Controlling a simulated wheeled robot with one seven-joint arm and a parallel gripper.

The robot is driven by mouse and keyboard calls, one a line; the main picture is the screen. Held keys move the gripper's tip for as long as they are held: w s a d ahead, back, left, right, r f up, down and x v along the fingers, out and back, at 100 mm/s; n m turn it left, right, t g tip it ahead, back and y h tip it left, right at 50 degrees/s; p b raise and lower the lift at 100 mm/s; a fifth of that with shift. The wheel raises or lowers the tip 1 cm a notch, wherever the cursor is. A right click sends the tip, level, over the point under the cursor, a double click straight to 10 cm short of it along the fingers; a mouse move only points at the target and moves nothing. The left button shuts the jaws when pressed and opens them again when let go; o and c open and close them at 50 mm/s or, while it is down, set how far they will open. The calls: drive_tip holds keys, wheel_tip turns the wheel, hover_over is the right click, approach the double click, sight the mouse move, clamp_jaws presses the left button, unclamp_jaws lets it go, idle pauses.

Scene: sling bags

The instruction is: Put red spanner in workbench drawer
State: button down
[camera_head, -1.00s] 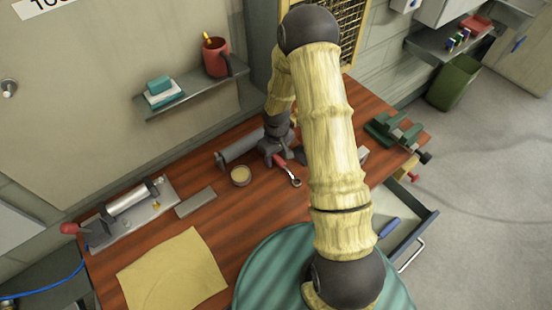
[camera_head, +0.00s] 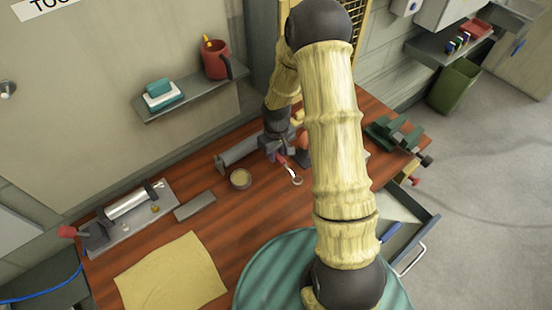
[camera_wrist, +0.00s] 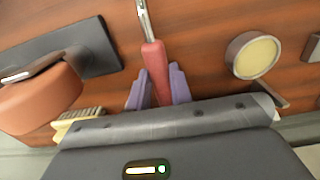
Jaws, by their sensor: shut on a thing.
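The red spanner (camera_head: 292,172) has a red handle and a silver head, and is at the back middle of the wooden workbench. My gripper (camera_head: 281,158) is over its handle end. In the wrist view, the purple fingers of my gripper (camera_wrist: 158,88) are shut on the red handle of the spanner (camera_wrist: 155,66), with the silver shaft pointing away. I cannot tell whether the spanner is clear of the bench top. The workbench drawer (camera_head: 407,214) is pulled open at the right front, with a blue-handled tool (camera_head: 389,231) inside. My arm hides part of the bench and drawer.
A round tin (camera_head: 240,179) and a grey block (camera_head: 195,205) lie left of the spanner. A grey cylinder (camera_head: 238,152) lies beside my gripper. A green vise (camera_head: 395,132) stands at the bench's right end. A yellow cloth (camera_head: 172,275) lies at front left.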

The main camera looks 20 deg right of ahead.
sight(277, 155)
wheel_tip(277, 155, up, 7)
drive_tip(key=shift+f+b, duration=0.1)
drive_tip(key=shift+b, duration=0.4)
drive_tip(key=shift+m, duration=0.3)
drive_tip(key=m, duration=0.3)
drive_tip(key=shift+r+m, duration=0.35)
drive_tip(key=shift+m, duration=0.05)
drive_tip(key=m, duration=0.3)
drive_tip(key=shift+s+r+m, duration=0.1)
drive_tip(key=shift+r+m, duration=0.15)
drive_tip(key=shift+m, duration=0.05)
